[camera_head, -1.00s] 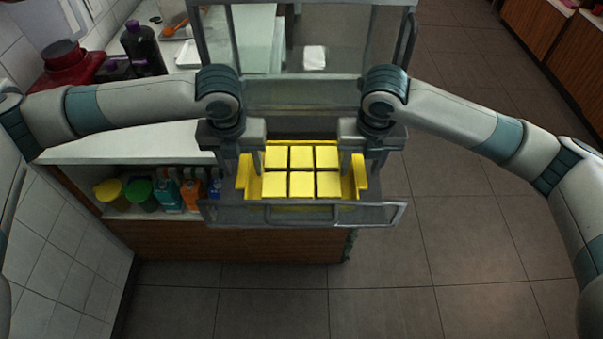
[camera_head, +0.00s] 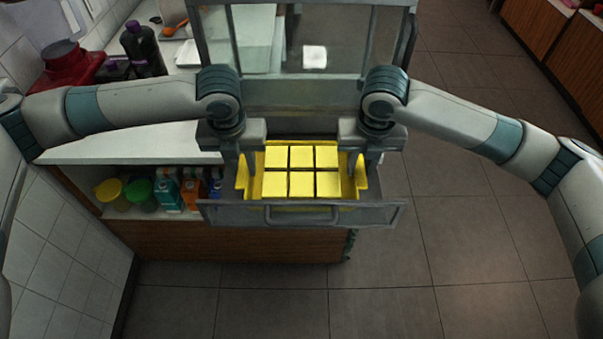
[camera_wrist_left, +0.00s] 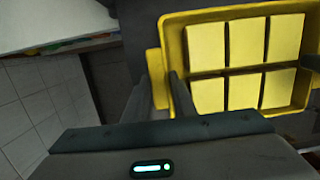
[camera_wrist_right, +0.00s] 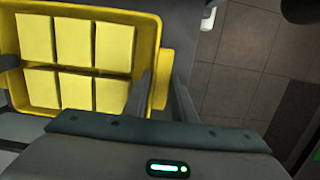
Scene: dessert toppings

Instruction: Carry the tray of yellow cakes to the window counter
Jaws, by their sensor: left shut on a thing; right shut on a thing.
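The yellow tray (camera_head: 242,184) sits in an open grey metal drawer (camera_head: 225,214) in the head view, with several square yellow cakes (camera_head: 301,170) in two rows. It also shows in the left wrist view (camera_wrist_left: 171,40) and the right wrist view (camera_wrist_right: 156,40). My left gripper (camera_head: 243,168) is shut on the tray's left side, and my right gripper (camera_head: 361,167) is shut on its right side. The fingers straddle the yellow side edges. The tray's underside is hidden, so I cannot tell whether it touches the drawer floor.
A glass-fronted metal case (camera_head: 330,45) stands behind the drawer. At left is a white counter (camera_head: 130,142) with a dark bottle (camera_head: 143,50) and red item (camera_head: 70,66); its shelf holds several containers (camera_head: 140,192). The tiled floor (camera_head: 460,240) at right is clear.

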